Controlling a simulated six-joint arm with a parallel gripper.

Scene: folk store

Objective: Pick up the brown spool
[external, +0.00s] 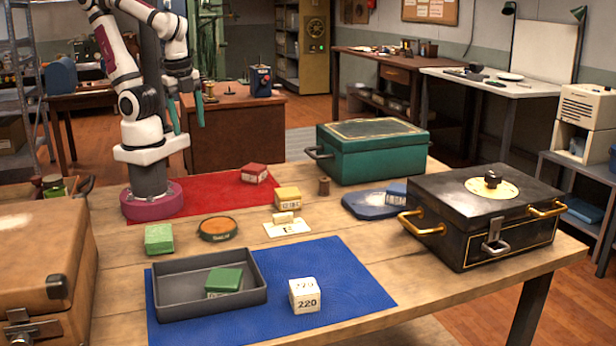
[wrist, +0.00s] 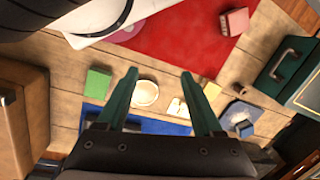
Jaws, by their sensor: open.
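The brown spool (external: 324,187) is small and stands upright on the wooden table, in front of the teal box and right of a yellow box. My gripper (external: 187,130) is raised above the back left of the table, well to the left of the spool and higher. In the wrist view, the two green fingers of my gripper (wrist: 159,74) are spread apart with nothing between them.
The teal box (external: 372,152) stands behind the spool, and a black box (external: 470,235) with gold handles is at right. A yellow box (external: 287,197), a blue pad (external: 365,208) and a round tin (external: 217,229) lie around. A grey tray (external: 180,300) is in front.

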